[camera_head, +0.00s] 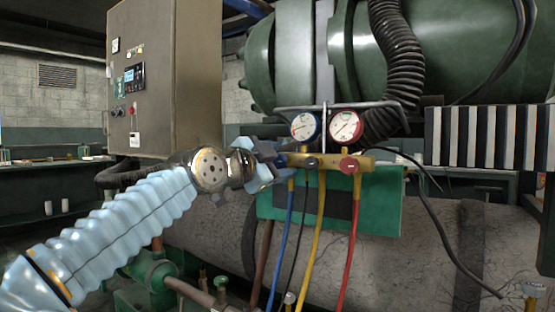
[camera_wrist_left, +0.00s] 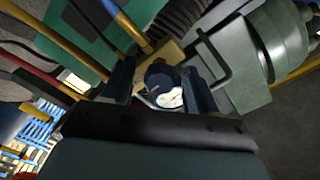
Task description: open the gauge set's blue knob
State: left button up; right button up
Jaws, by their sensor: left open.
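The gauge set's brass manifold (camera_head: 330,158) hangs in front of the green tank, with a blue-rimmed gauge (camera_head: 304,127) and a red-rimmed gauge (camera_head: 346,126) on top. In the left wrist view the blue gauge (camera_wrist_left: 164,77) appears between the two fingers (camera_wrist_left: 160,88). My right gripper is not in view.
Blue, yellow and red hoses (camera_head: 352,230) hang below the manifold, with a red knob (camera_head: 349,165) on its right. A green panel (camera_head: 385,212) is behind them. A ribbed black hose (camera_head: 398,55) runs down close to the gauges. A control cabinet (camera_head: 165,80) stands at left.

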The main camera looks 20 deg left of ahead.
pick_arm(q)
jog(key=c, duration=1)
jog(key=shift+c, duration=0.2)
jog(key=shift+n, duration=0.4)
jog(key=n+p, duration=0.1)
jog(key=n, duration=0.3)
jog(key=n+p, duration=0.1)
jog(key=n, duration=0.4)
jog(key=n+p, duration=0.2)
jog(key=n, duration=0.3)
jog(key=shift+n, duration=0.4)
jog(key=n+p, duration=0.2)
jog(key=n, duration=0.2)
jog(key=shift+f+n, duration=0.1)
jog(key=shift+n, duration=0.3)
